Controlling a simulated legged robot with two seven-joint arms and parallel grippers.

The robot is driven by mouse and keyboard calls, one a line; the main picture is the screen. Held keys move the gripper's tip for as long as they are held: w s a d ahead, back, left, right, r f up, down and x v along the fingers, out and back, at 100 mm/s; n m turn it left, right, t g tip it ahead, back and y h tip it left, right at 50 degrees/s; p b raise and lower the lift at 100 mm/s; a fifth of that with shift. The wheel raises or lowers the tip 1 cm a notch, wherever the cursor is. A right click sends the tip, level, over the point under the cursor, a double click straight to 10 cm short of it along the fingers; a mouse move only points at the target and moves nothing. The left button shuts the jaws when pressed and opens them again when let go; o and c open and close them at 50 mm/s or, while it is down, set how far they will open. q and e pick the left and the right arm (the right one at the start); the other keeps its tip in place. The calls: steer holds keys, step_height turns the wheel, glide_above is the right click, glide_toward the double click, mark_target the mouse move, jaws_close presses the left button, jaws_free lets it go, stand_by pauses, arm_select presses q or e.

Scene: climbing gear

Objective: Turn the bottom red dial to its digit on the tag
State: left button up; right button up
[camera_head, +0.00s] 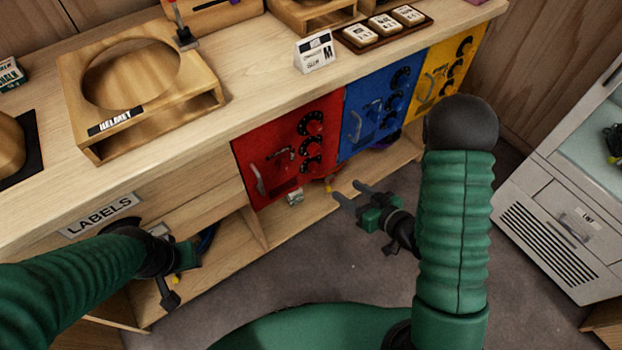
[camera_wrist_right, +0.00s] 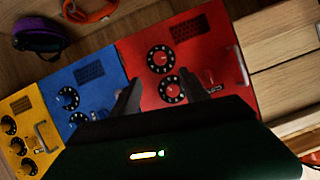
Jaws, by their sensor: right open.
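The red panel (camera_head: 262,150) has a column of black dials, a handle and a latch. Its bottom dial (camera_head: 312,165) is the lowest in the head view; in the right wrist view, which is upside down, it is the upper dial (camera_wrist_right: 160,58). Another red dial (camera_wrist_right: 172,88) lies between my fingertips in that picture. My right gripper (camera_head: 350,193) is open and empty, below and right of the bottom dial, apart from it. My left gripper (camera_head: 180,275) hangs at the lower left by the labels drawer; its opening is unclear. The dial digits are too small to read.
Blue (camera_head: 368,118) and yellow (camera_head: 436,75) panels with dials stand right of the red one. A white card (camera_head: 314,52) and a tile tray (camera_head: 388,28) sit on the counter. A purple item (camera_wrist_right: 40,34) lies on the shelf below. Open floor lies in front.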

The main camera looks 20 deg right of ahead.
steer(key=b, duration=0.9)
glide_toward(317, 170)
steer(key=f, duration=0.1)
steer(key=b+x, duration=0.2)
steer(key=x, duration=0.6)
steer(key=shift+a+r, duration=0.1)
steer(key=shift+r, duration=0.15)
steer(key=shift+w+a, duration=0.2)
steer(key=shift+w, duration=0.3)
steer(key=shift+c, duration=0.4)
jaws_close()
